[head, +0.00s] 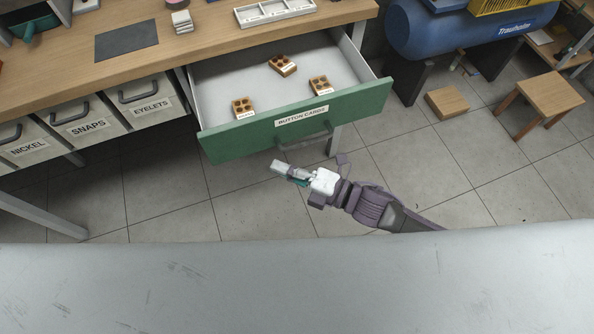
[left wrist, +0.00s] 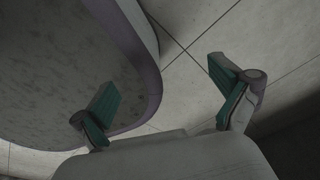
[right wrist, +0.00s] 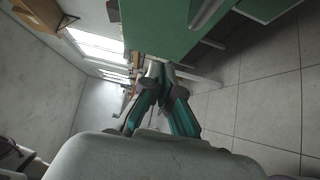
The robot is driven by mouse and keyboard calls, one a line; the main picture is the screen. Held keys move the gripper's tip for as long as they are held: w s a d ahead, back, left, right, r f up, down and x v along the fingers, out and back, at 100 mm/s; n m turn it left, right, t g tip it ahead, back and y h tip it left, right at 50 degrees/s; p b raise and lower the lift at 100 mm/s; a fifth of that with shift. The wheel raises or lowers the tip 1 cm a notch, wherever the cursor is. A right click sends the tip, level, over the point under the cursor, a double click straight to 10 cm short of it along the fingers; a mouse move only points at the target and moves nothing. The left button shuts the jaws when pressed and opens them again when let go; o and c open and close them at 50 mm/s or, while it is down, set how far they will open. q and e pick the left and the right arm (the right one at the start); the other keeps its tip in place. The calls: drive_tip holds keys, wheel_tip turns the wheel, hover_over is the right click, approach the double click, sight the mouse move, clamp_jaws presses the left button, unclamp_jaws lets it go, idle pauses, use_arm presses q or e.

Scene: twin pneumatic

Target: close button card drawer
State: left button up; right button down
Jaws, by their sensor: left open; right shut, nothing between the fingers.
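The button card drawer (head: 228,138) is pulled out from under the wooden bench, with a green front and a label reading BUTTON CARDS. Its handle (head: 304,137) is on the front face. Several small wooden button cards (head: 283,65) lie inside. My right gripper (head: 280,166) is shut and empty, just in front of the drawer face, left of and below the handle; whether it touches cannot be told. The green front (right wrist: 155,25) also shows in the right wrist view, above the fingers (right wrist: 163,90). My left gripper (left wrist: 170,90) is open and empty over the floor, away from the drawer.
Closed bins labelled NICKEL, SNAPS (head: 86,120) and EYELETS (head: 148,102) sit under the bench left of the drawer. A blue tank (head: 470,30), a wooden block (head: 447,102) and a stool (head: 552,93) stand at the right. The tiled floor before the drawer is clear.

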sight(247, 143)
drive_tip(key=w+a, duration=0.4)
drive_tip(key=shift+a, duration=0.15)
drive_tip(key=shift+w+a, duration=0.2)
drive_tip(key=shift+w, duration=0.55)
use_arm(q)
drive_tip(key=shift+s+a+r, duration=0.1)
drive_tip(key=shift+s+a, duration=0.05)
drive_tip(key=shift+s, duration=0.3)
drive_tip(key=shift+s+a+r, duration=0.1)
drive_tip(key=shift+s+a, duration=0.05)
drive_tip(key=shift+s, duration=0.3)
drive_tip(key=shift+w, duration=0.1)
